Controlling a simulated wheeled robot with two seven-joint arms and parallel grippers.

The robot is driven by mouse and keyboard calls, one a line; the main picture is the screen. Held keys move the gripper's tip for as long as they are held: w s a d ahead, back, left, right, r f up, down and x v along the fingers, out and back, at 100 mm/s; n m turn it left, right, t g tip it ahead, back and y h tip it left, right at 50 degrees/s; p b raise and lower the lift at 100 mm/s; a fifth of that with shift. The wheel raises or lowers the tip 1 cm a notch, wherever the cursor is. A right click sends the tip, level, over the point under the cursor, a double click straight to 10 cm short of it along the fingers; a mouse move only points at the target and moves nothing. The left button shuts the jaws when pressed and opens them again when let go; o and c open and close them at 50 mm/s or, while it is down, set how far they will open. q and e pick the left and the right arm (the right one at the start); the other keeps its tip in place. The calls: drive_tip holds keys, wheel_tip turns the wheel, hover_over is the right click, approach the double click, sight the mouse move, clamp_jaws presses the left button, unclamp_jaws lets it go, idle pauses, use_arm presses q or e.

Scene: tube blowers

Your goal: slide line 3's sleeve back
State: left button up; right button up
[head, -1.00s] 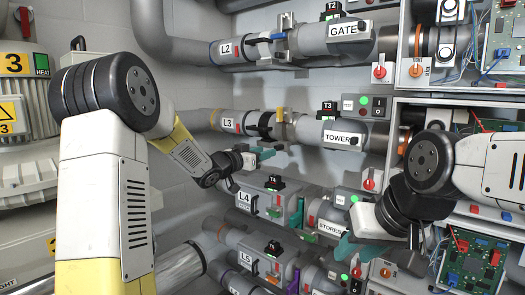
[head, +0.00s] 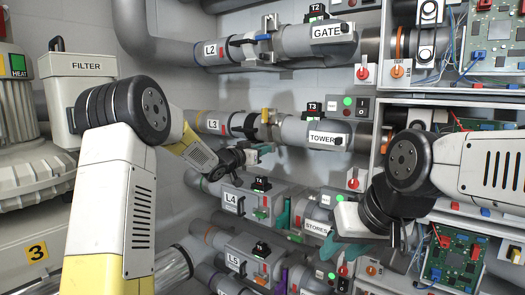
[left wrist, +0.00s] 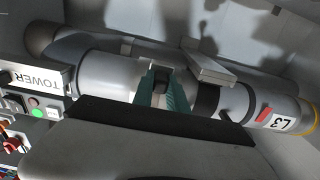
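Line 3 is the grey pipe with the L3 label (head: 213,124) and the TOWER label (head: 328,139). A black ring (head: 263,127) sits around it between them, and a yellow piece stands beside the ring. The ring also shows in the left wrist view (left wrist: 207,100), beside a flat grey tab (left wrist: 208,66). My left gripper (head: 264,149) is just below and in front of the pipe. In the left wrist view its teal fingers (left wrist: 160,90) stand slightly apart, with nothing clearly held. My right gripper (head: 332,246) is lower right, near the STORES label; its finger gap is unclear.
Line 2 (head: 213,50) runs above, and line 4 (head: 232,201) and line 5 (head: 236,262) run close below. Switch boxes and open circuit panels (head: 497,40) stand at the right. A FILTER tank (head: 88,92) stands behind my left arm.

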use_arm(q)
clamp_jaws()
idle(1.0)
drive_tip(key=shift+s+d, duration=0.8)
drive_tip(key=shift+d, duration=0.35)
drive_tip(key=shift+s+d, duration=0.8)
drive_tip(key=shift+d, duration=0.3)
drive_tip(key=o, duration=0.6)
unclamp_jaws()
drive_tip(key=shift+s, duration=0.1)
